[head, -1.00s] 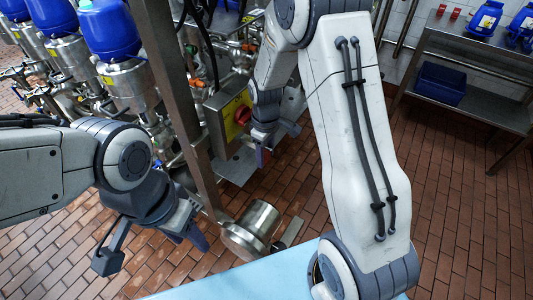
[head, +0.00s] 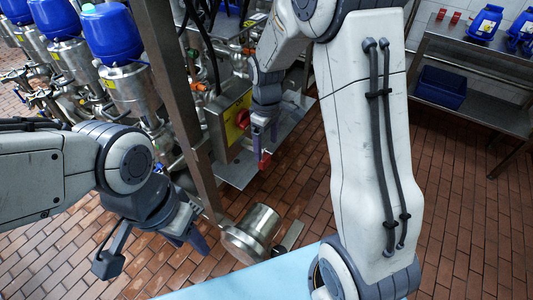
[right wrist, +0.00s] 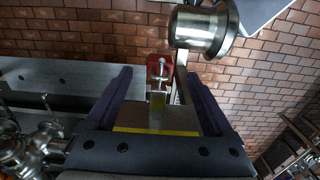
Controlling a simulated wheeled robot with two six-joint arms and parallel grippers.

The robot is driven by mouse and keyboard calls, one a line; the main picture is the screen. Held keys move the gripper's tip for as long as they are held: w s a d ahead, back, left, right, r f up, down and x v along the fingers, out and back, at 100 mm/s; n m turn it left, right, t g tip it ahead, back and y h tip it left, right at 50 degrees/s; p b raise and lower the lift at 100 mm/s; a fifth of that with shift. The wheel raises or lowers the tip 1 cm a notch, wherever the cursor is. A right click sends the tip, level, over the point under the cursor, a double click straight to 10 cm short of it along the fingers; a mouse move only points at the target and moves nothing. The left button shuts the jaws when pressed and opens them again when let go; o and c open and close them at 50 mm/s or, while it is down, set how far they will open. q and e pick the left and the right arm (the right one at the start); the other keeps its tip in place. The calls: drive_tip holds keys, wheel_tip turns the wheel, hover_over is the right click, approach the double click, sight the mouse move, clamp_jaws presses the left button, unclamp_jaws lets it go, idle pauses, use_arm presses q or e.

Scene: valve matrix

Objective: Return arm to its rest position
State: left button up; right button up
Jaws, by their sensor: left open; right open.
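My right arm crosses the middle of the head view from the lower right. Its gripper (head: 264,136) points down in front of a yellow box with a red knob (head: 241,117). In the right wrist view the right gripper (right wrist: 162,88) is open, its two dark fingers wide apart. A red part with a metal bolt (right wrist: 158,72) shows beyond the gap between them; I cannot tell whether anything touches the fingers. A red piece (head: 263,161) also shows just below the gripper in the head view. My left gripper (head: 186,236) is open and empty at the lower left.
Blue-topped steel valves (head: 115,55) line the left. A steel bench (head: 470,65) stands at the right. Brick floor lies open between.

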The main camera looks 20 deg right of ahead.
wheel_tip(320, 180, up, 4)
drive_tip(key=shift+r, duration=0.1)
drive_tip(key=s+a+r+p, duration=0.3)
drive_tip(key=s+a+r, duration=0.4)
drive_tip(key=s+a, duration=0.5)
drive_tip(key=s+a+r+y, duration=0.1)
drive_tip(key=s, duration=1.2)
drive_tip(key=shift+r+p, duration=0.15)
drive_tip(key=shift+p, duration=0.15)
drive_tip(key=shift+w, duration=0.1)
